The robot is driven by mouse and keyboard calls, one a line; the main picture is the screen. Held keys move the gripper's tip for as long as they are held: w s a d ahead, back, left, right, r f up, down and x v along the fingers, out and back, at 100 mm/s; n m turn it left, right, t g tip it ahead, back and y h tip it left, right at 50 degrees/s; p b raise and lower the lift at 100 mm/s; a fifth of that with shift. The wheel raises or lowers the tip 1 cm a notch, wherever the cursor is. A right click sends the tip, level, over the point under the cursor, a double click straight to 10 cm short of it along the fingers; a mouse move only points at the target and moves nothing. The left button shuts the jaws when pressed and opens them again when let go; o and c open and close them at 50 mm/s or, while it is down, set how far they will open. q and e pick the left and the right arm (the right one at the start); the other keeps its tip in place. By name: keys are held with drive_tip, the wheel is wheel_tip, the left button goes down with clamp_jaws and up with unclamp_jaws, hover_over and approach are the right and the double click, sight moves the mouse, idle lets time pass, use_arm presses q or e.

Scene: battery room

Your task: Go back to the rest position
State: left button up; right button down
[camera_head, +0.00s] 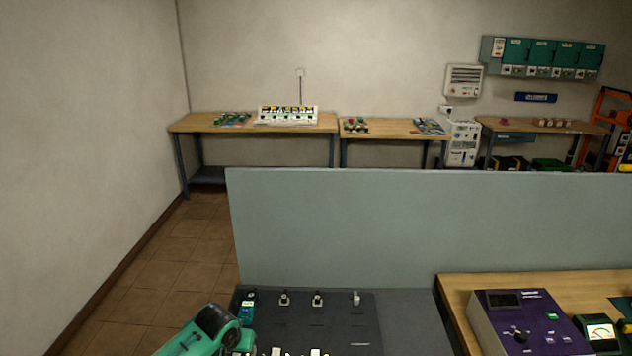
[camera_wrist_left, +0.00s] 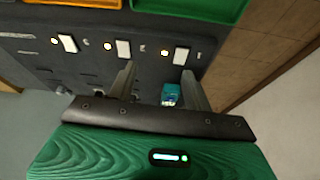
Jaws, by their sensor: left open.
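My left gripper (camera_wrist_left: 158,82) is open in the left wrist view, its two grey fingers apart over a dark panel. A small teal block (camera_wrist_left: 170,95) shows between the fingers, near the right one; I cannot tell its distance from them. A small teal thing (camera_head: 248,303) also shows on the dark panel in the head view. My left arm (camera_head: 213,325), green and black, is at the bottom of the head view; its fingers do not show there. My right gripper is in neither view.
The dark panel (camera_head: 335,325) carries small fittings and stands before a grey partition (camera_head: 420,220). A purple instrument (camera_head: 515,322) and a green meter (camera_head: 598,333) stand on the right bench. An orange bin (camera_wrist_left: 85,3) and a green bin (camera_wrist_left: 190,8) border the panel. Tiled floor (camera_head: 180,255) is clear at left.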

use_arm(q)
drive_tip(key=s+d+f+m+h, duration=0.1)
drive_tip(key=s+d, duration=0.2)
drive_tip(key=s, duration=0.7)
drive_tip(key=s+d+f+m, duration=0.1)
drive_tip(key=s+d, duration=0.2)
drive_tip(key=s, duration=0.6)
drive_tip(key=s+a+r+n+y, duration=0.1)
drive_tip(key=s+a+r, duration=0.3)
drive_tip(key=s, duration=0.5)
drive_tip(key=s+a+r+y, duration=0.1)
drive_tip(key=s+a, duration=0.4)
drive_tip(key=s, duration=0.4)
wheel_tip(320, 180, down, 34)
drive_tip(key=g+b, duration=0.2)
drive_tip(key=b, duration=0.2)
drive_tip(key=s+a+f+b, duration=0.1)
drive_tip(key=s+f+b, duration=0.1)
drive_tip(key=s+f, duration=0.8)
drive_tip(key=s+a+f+g+b, duration=0.1)
drive_tip(key=s+a+f+b, duration=0.1)
drive_tip(key=s+f, duration=0.8)
wheel_tip(320, 180, down, 5)
drive_tip(key=shift+s+a+r, duration=0.1)
drive_tip(key=shift+s+a, duration=0.1)
drive_tip(key=shift+a, duration=0.1)
